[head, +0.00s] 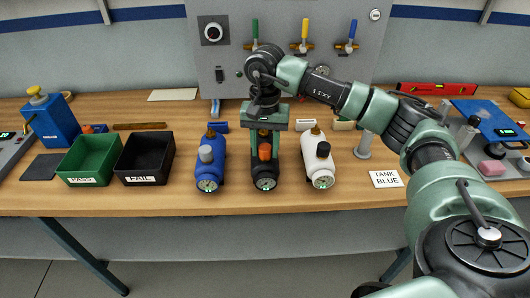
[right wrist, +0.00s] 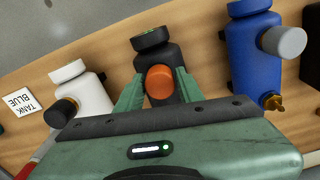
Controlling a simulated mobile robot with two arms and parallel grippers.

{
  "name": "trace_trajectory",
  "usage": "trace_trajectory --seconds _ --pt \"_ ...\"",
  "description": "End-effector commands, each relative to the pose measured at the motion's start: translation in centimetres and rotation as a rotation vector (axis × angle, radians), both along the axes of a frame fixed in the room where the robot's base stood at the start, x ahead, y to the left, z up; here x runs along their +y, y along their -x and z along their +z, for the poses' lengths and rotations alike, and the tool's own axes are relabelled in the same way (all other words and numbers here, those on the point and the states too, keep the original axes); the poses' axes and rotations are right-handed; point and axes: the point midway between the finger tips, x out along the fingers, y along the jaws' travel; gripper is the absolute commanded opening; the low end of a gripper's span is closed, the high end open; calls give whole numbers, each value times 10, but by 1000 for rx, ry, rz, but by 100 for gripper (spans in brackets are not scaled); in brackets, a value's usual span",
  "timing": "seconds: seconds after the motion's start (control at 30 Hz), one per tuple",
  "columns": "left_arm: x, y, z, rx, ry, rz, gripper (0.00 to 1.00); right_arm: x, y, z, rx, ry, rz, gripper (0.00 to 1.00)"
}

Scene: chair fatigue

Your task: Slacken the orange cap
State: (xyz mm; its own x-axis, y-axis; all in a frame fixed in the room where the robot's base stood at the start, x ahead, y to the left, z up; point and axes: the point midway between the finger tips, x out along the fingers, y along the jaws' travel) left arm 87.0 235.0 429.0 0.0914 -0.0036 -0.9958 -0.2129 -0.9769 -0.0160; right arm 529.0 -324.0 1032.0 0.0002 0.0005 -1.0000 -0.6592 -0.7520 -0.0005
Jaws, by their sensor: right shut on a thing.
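The orange cap (head: 264,152) sits on the middle, black tank (head: 264,172), which has a gauge at its front. My right gripper (head: 264,145) comes down from above and is shut on the orange cap. In the right wrist view the orange cap (right wrist: 160,84) shows between the two green fingers, with the black tank (right wrist: 157,55) behind it. The fingers hide part of the tank. My left gripper is not in view.
A blue tank (head: 210,168) with a grey cap stands left, and a white tank (head: 318,165) with a black cap stands right, both close by. Green (head: 75,178) and black (head: 130,173) bins are further left. A valve panel (head: 222,60) rises behind. A "TANK BLUE" card (head: 386,179) lies right.

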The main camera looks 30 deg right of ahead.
Motion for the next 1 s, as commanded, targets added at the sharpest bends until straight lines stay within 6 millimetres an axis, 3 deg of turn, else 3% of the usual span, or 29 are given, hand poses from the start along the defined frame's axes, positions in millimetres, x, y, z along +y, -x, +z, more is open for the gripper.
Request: trace_trajectory --seconds 0.17,0.43,0.7,0.73,0.77,0.8,1.0 --pt "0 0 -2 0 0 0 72 0 0 -1 0 0 23 0" --pt "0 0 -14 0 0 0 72 0 0 -1 -1 1 312 0" --pt "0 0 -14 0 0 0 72 0 0 0 0 0 349 0" --pt "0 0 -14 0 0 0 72 0 0 0 0 0 348 40" --pt "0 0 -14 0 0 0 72 0 0 0 0 0 348 48" --pt "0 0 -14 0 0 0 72 0 0 0 0 0 348 53" --pt "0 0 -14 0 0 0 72 0 0 0 0 0 347 53"
